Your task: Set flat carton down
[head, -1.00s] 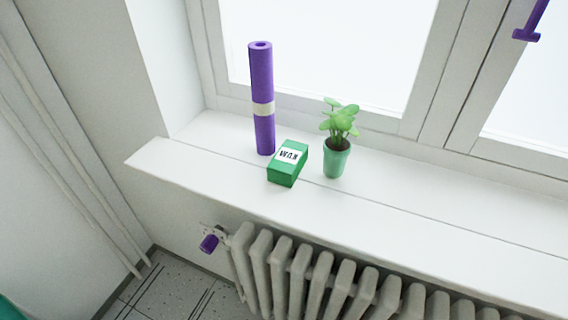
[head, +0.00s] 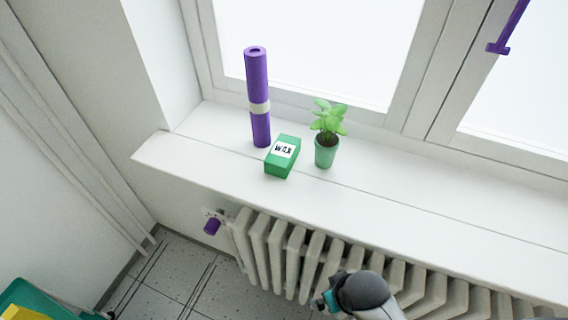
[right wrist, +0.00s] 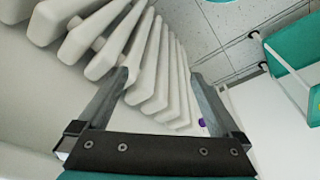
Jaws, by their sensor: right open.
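A green carton (head: 282,157) with a white label reading "WAX" rests on the white window sill (head: 400,215), its labelled face turned up toward the camera. My right gripper (right wrist: 160,75) is open and empty in the right wrist view, with the radiator behind its fingers. The carton does not show in that view. Part of my arm comes in at the bottom of the head view, below the sill and away from the carton. My left gripper is not in view.
A purple roll (head: 257,95) with a pale band stands just behind and left of the carton. A potted plant (head: 326,145) stands close on its right. The radiator (head: 285,255) is below the sill. The sill right of the plant is clear.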

